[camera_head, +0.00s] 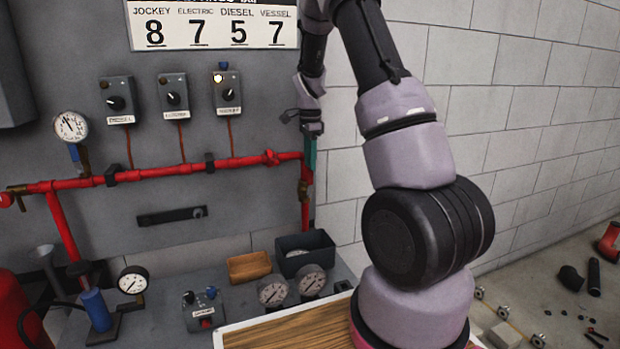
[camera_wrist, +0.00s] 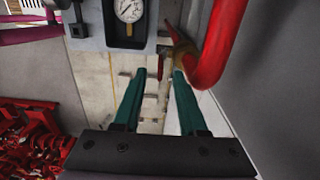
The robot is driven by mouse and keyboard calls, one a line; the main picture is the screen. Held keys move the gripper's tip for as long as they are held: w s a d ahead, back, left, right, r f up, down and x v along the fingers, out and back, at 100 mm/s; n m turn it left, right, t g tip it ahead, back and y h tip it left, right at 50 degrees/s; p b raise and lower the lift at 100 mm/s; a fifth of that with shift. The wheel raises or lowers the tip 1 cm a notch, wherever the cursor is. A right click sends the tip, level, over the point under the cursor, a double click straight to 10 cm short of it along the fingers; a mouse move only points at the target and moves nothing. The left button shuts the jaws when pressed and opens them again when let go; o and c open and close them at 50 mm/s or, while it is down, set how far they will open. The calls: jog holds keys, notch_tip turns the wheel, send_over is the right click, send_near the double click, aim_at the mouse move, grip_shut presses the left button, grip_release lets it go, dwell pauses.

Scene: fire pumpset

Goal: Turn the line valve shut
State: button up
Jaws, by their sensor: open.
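My gripper (camera_head: 311,150) is at the right end of the red pipe, beside the wall panel's right edge. In the wrist view its two teal fingers (camera_wrist: 157,78) are apart, with nothing clearly held between them. Contact with the fingers is unclear.
The red pipe (camera_head: 230,163) runs across the panel below three switch boxes (camera_head: 173,96). Gauges (camera_head: 272,291), a black bin (camera_head: 305,250) and a wooden tray (camera_head: 249,267) stand on the bench below. A block wall (camera_head: 520,130) is at right. Loose parts (camera_head: 594,277) lie on the floor.

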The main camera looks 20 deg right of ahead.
aim_at(310, 186)
notch_tip(310, 186, down, 6)
dwell(0.4)
grip_shut()
dwell(1.2)
